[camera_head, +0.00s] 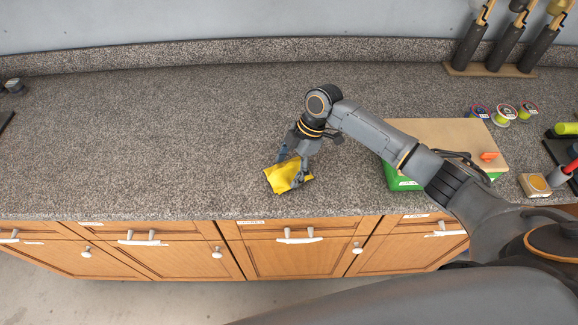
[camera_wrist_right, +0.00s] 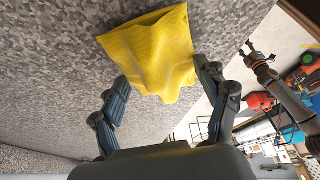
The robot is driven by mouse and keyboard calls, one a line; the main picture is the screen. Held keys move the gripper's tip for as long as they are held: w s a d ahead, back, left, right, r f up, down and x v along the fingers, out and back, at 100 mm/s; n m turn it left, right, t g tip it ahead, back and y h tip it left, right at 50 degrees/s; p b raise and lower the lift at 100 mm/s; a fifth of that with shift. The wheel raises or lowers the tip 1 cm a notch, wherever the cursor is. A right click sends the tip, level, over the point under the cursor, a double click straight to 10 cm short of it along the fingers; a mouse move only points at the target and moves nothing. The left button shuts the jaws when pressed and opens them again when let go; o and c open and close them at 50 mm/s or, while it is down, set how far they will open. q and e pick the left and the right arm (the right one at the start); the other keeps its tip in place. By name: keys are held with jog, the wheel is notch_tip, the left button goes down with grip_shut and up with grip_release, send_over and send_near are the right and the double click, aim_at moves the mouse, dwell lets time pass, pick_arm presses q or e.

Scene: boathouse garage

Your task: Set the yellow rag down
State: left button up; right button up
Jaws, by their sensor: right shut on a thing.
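The yellow rag (camera_head: 287,176) is at the front part of the speckled grey counter (camera_head: 180,140), near its front edge. My right gripper (camera_head: 294,166) is above it, pointing down, and shut on it. In the right wrist view the rag (camera_wrist_right: 150,48) is bunched up between the two fingers of the right gripper (camera_wrist_right: 160,76), with its far part spread flat. I cannot tell whether its underside touches the counter. My left gripper (camera_wrist_right: 246,48) shows small at the right of the wrist view, empty, its fingers apart; it is outside the head view.
Right of the rag is a green box with a tan lid (camera_head: 440,135). Several spools (camera_head: 503,114), a small wooden block (camera_head: 535,185) and a rack of dark holders (camera_head: 500,45) stand further right. Drawers (camera_head: 290,250) are below.

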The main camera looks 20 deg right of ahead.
jog(key=shift+f, duration=0.3)
jog(key=o, duration=1.1)
jog(key=shift+c, duration=0.2)
jog(key=v, duration=1.2)
jog(key=shift+a, duration=0.1)
grip_shut()
